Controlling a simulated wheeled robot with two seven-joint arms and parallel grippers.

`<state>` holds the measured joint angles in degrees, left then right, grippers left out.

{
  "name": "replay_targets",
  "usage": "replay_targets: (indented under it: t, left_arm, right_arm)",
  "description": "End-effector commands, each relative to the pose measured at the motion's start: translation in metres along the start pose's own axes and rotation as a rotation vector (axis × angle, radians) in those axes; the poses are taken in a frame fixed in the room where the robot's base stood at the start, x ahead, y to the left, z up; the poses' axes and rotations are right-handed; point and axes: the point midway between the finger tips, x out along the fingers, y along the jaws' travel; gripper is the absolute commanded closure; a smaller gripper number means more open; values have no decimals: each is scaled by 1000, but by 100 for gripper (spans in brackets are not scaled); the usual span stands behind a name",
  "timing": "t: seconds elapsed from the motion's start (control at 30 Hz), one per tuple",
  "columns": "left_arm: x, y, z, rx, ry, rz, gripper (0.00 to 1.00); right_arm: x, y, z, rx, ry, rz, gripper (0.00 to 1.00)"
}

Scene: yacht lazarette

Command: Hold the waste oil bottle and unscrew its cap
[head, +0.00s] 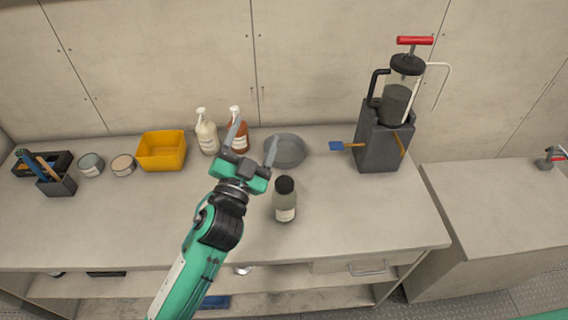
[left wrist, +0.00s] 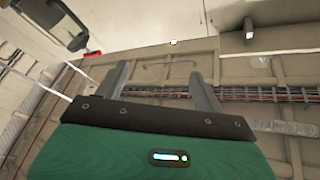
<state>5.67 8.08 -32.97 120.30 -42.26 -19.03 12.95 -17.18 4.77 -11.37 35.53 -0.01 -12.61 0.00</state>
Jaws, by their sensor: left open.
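The waste oil bottle (head: 285,203) stands upright on the workbench, right of the left arm in the head view. It is a grey-green bottle with a pale label and a black cap (head: 285,184) on top. My left gripper (head: 256,127) is open and empty, above the bench and left of the bottle, with its fingers pointing up in the picture, away from the bottle. The left wrist view shows its two spread fingers (left wrist: 160,72) with nothing between them; the bottle is not visible there. My right gripper is not in view.
Behind the bottle are a grey bowl (head: 286,151), two pump bottles (head: 207,138) and a yellow bin (head: 162,152). Two tins (head: 91,164) and dark organisers stand left. A dark holder (head: 383,142) with a pump stands right. The bench (head: 345,225) is clear around the bottle.

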Motion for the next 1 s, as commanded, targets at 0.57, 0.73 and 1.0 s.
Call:
replay_targets:
  t: [0.57,0.73,1.0]
  left_arm:
    - [-8,194,-145,766,1197,741,30]
    - [-25,224,-88,1061,1352,1134,30]
    - [-10,176,30,1520,1236,1825,30]
  right_arm:
    - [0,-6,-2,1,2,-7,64]
    - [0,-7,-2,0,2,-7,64]
    - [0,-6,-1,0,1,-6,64]
